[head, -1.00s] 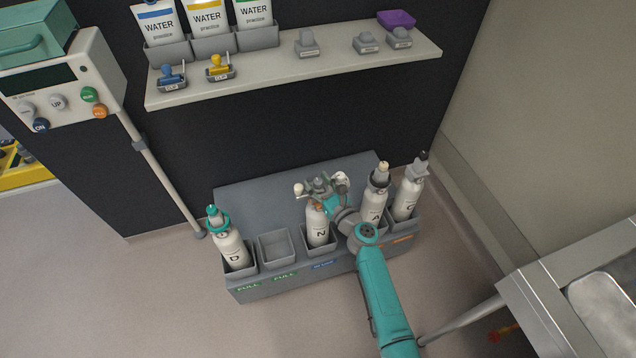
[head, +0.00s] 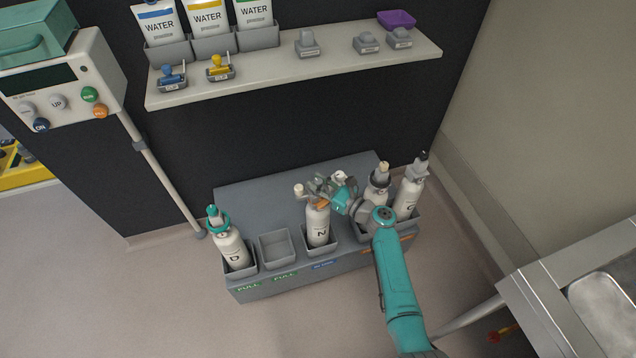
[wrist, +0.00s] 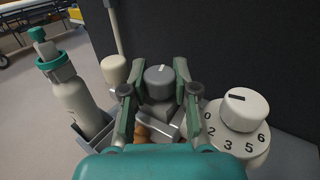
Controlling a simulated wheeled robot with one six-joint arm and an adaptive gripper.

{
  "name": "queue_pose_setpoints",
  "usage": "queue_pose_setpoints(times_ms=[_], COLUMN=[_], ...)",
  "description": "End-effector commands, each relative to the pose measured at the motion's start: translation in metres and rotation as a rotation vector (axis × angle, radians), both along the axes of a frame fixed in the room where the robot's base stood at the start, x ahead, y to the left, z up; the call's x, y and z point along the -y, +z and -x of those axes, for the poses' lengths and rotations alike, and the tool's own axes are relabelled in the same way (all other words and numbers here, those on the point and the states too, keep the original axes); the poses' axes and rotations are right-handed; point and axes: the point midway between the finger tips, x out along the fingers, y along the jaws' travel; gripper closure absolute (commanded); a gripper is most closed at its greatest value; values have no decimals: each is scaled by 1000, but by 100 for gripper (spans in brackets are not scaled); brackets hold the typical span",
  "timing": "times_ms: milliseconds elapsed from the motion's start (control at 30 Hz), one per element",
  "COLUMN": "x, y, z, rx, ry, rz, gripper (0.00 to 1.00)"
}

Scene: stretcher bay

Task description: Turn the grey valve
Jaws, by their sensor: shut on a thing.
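The grey valve (wrist: 158,78) is a round knob with a white line on top, in the middle of the wrist view. It sits on a regulator atop bottle N (head: 317,228), which stands upright in the rack. My gripper (wrist: 158,92) is shut on the valve, one finger on each side. In the head view my gripper (head: 323,185) is at the top of bottle N, and it hides most of the valve there. A white numbered dial (wrist: 240,108) is right of the valve, and a cream knob (wrist: 115,70) is left of it.
The grey rack (head: 300,274) also holds bottle D (head: 231,249) at left and two bottles at right, with bottle C (head: 408,196) the farthest. One rack slot (head: 276,248) is empty. A shelf (head: 290,72) with water pouches hangs above.

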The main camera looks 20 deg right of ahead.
Motion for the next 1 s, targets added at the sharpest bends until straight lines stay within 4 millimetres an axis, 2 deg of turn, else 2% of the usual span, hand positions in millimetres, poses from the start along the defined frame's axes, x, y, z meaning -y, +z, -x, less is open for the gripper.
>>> queue_pose_setpoints(times_ms=[467,500,600,1000], x=[0,0,0,0], y=[0,0,0,6], z=[1,1,1,1], rx=[-1,-1,-1,1], ry=[58,58,57,57], rz=[-1,-1,-1,0], gripper=[100,69,45,45])
